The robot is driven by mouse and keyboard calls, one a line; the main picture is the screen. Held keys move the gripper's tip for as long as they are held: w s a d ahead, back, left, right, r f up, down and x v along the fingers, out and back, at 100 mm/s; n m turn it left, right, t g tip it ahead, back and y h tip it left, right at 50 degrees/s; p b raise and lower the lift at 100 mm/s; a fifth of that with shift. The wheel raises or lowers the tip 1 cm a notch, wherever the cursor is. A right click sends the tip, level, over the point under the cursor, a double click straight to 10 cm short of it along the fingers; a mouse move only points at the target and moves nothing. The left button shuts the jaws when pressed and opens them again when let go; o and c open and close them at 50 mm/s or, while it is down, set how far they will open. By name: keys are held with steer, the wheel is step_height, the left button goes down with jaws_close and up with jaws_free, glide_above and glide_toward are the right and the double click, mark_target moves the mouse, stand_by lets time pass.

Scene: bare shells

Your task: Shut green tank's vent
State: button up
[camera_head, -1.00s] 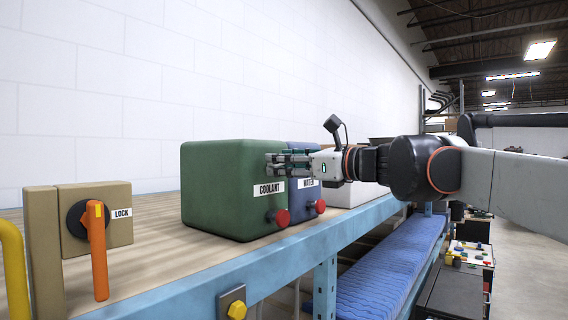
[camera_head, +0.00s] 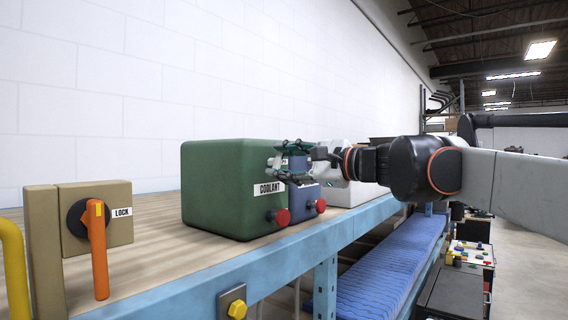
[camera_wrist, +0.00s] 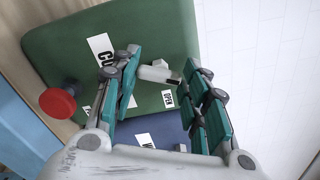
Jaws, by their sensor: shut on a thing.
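The green tank (camera_head: 230,190) stands on the shelf with a white COOLANT label and a red knob (camera_head: 280,217) on its front. In the wrist view, the tank (camera_wrist: 72,48) shows a pale grey vent lever (camera_wrist: 156,74) with a dark tip, beside a small OPEN label (camera_wrist: 168,98). My gripper (camera_head: 277,161) is at the tank's upper right front. In the wrist view, my gripper (camera_wrist: 163,64) has its green-padded fingers on both sides of the lever, shut on it. The fingers hide part of the COOLANT label.
A blue tank (camera_head: 304,194) with its own red knob (camera_head: 319,206) stands right beside the green one, partly behind my gripper. A tan panel with an orange LOCK handle (camera_head: 98,250) is at the left. The blue shelf edge (camera_head: 265,262) runs along the front.

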steer(key=n, duration=0.5)
steer(key=shift+f, duration=0.1)
steer(key=shift+n, duration=0.3)
stand_by(0.4)
steer(key=o, duration=1.1)
steer(key=shift+s+d, duration=0.1)
steer(key=v, duration=0.7)
steer(key=shift+s+d, duration=0.1)
steer(key=shift+d, duration=0.05)
